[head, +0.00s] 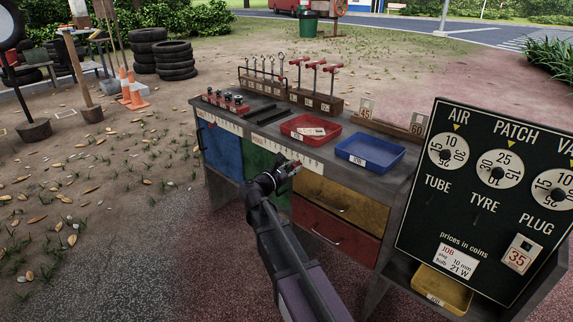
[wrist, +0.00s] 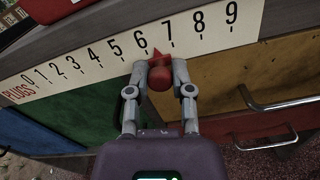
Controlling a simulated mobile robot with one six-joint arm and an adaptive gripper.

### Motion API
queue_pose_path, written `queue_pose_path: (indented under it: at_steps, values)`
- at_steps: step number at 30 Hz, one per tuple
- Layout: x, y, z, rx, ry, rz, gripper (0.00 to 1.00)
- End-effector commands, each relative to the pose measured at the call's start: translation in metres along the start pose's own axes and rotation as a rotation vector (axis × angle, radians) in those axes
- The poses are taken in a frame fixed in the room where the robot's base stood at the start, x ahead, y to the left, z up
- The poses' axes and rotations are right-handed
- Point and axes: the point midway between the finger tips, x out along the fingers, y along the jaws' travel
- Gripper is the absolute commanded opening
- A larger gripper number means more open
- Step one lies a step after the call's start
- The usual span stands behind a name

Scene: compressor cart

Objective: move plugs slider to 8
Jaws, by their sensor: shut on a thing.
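The plugs scale (wrist: 110,52) is a cream strip numbered 0 to 9 on the cart's front edge, with PLUGS in red at its left end. Its slider is a red knob (wrist: 160,78) with a small red pointer (wrist: 156,53) that stands between 6 and 7. My gripper (wrist: 160,70) is shut on the red knob, one finger on each side. In the head view my gripper (head: 290,167) is at the cart's front edge, below the red tray, and the fingers largely hide the knob there. The 8 (wrist: 199,22) is to the right of the pointer.
The cart's grey top (head: 257,124) holds a red tray (head: 300,140), a blue tray (head: 372,165) and tool racks. A yellow drawer (head: 345,199) and a red drawer (head: 330,232) with handles lie below. A black price board (head: 470,220) stands at the right.

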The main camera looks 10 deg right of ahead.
Motion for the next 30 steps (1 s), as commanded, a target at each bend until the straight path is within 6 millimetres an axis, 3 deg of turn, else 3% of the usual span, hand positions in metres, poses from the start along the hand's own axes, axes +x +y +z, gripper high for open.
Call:
queue_pose_path:
  at_steps: [1,6,17,18,21,30]
  values:
    - [-0.001,-0.015,0.004,0.0,-0.001,-0.004,0.0]
    - [0.0,-0.039,0.01,0.0,-0.001,-0.003,0.0]
    - [0.001,-0.042,0.011,0.0,-0.001,-0.003,0.0]
    - [0.001,-0.042,0.011,0.0,-0.001,-0.003,0.35]
    - [0.001,-0.042,0.011,0.0,-0.001,-0.002,0.65]
    - [0.001,-0.042,0.011,0.0,-0.001,-0.002,0.65]
